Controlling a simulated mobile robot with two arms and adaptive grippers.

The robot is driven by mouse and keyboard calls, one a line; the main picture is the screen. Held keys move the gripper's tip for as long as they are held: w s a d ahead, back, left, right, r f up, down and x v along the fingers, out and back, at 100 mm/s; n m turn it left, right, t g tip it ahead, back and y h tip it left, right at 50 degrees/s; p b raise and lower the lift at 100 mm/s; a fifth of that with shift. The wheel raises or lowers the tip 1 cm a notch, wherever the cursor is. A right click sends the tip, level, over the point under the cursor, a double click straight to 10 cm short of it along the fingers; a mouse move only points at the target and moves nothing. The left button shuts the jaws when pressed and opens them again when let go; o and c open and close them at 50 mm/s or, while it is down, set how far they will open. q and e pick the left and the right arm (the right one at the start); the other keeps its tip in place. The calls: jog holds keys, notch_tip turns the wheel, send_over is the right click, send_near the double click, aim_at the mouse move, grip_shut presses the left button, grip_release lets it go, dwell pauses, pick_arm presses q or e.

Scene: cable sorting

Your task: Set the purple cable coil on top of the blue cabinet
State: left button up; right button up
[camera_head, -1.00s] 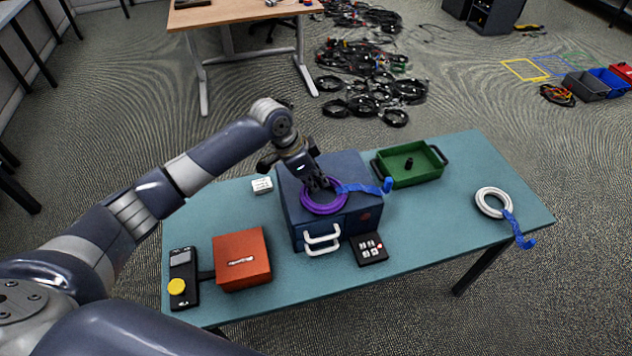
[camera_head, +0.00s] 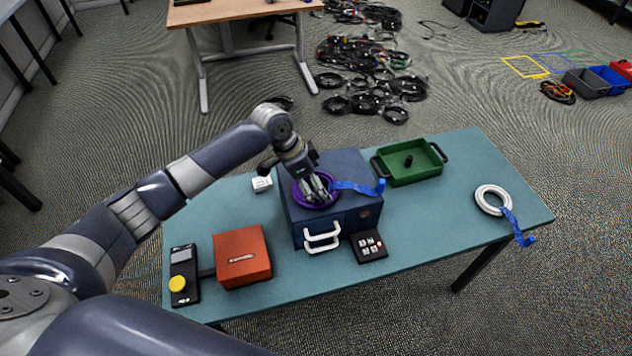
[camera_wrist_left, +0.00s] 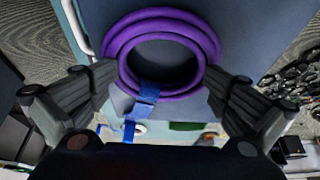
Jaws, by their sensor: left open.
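The purple cable coil (camera_head: 299,199) lies flat on top of the blue cabinet (camera_head: 350,165), near its front left part. Its blue strap (camera_head: 357,187) trails to the right across the cabinet top. My left gripper (camera_head: 317,188) is over the coil, pointing down, with its fingers spread. In the left wrist view the open fingers of the gripper (camera_wrist_left: 160,80) stand on either side of the coil (camera_wrist_left: 117,45), and its blue strap (camera_wrist_left: 143,100) hangs toward the gripper. Whether the fingers still touch the coil is unclear. My right gripper is out of view.
A green tray (camera_head: 437,152) is right of the cabinet, and a white coil (camera_head: 480,198) lies farther right.

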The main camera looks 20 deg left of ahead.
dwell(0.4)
pick_arm(q)
jog(key=shift+a+r, duration=0.15)
jog(key=shift+r, duration=0.35)
jog(key=b+v, duration=0.1)
jog(key=v, duration=1)
jog(key=shift+s+b, duration=0.2)
jog(key=shift+b, duration=0.15)
